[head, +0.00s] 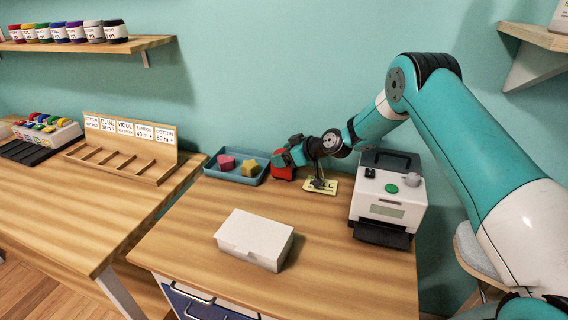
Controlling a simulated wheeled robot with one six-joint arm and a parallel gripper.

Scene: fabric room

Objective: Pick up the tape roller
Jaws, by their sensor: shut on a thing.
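My gripper (285,161) is at the back of the desk, just right of the blue tray. It is shut on a red thing (283,174), which I take to be the tape roller. Its upper part is hidden by the gripper. The red thing is at or just above the desk top; I cannot tell whether it touches the wood.
The blue tray (251,179) holds a pink and a yellow piece. A small yellow card (329,186) is under my wrist. A white label printer (390,192) stands right, and a white box (236,241) lies in front. A wooden rack (158,159) stands left. The desk's front right is clear.

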